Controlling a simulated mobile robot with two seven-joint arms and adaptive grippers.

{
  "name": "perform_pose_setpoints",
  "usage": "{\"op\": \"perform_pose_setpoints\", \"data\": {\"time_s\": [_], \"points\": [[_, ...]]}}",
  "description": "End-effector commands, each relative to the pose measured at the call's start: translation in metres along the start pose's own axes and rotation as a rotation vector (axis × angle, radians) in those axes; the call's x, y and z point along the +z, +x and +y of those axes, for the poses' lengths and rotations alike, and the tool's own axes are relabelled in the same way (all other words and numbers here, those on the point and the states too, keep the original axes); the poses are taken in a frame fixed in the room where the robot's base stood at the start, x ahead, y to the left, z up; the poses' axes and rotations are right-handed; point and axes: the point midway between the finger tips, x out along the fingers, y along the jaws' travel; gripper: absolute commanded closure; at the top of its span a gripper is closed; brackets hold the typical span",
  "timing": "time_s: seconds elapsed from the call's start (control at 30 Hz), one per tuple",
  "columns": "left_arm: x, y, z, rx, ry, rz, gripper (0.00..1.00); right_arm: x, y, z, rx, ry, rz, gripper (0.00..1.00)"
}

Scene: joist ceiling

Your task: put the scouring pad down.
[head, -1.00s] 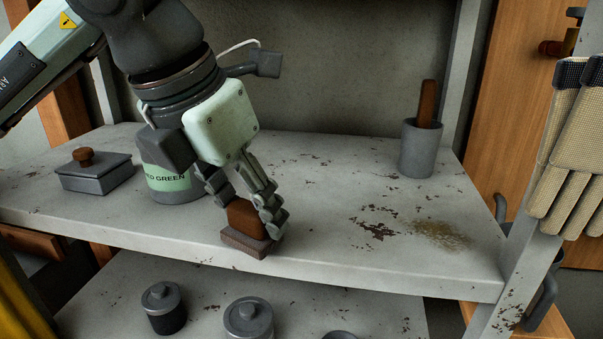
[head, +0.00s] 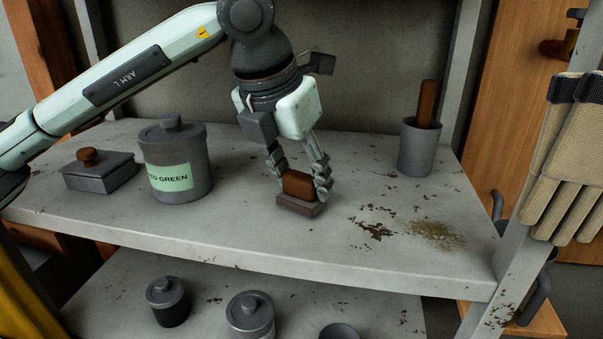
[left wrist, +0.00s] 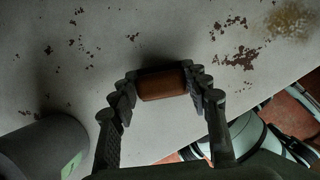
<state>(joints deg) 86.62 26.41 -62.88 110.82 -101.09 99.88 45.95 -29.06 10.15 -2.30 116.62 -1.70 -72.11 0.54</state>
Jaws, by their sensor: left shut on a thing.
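The scouring pad (head: 300,206) has a brown block handle on a dark flat base. My left gripper (head: 299,181) is shut on the handle, its fingers on either side, over the upper shelf (head: 240,240). The pad is close to the shelf surface; I cannot tell whether it touches. In the left wrist view the brown handle (left wrist: 162,84) sits between the fingertips and hides most of the base. A brownish stain (head: 436,235) and dark rust flecks lie to the right of the pad. My right gripper is not in view.
A grey lidded canister with a green label (head: 175,165) and a grey box with a wooden knob (head: 100,172) stand at left. A grey cup with a brown stick (head: 416,150) stands at right. Work gloves (head: 570,155) hang at far right. Lidded jars (head: 250,316) are on the lower shelf.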

Motion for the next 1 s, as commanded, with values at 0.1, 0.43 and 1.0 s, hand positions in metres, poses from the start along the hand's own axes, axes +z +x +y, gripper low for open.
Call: {"op": "perform_pose_setpoints", "data": {"time_s": [0.1,0.43,1.0], "points": [[-0.001,0.001,0.000,0.000,0.000,-0.001,0.88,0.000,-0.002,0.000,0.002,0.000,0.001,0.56],[-0.001,0.002,0.000,0.000,0.000,0.000,0.36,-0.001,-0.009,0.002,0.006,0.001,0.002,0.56],[-0.009,-0.014,0.001,0.001,0.001,-0.003,0.33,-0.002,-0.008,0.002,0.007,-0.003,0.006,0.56]]}}
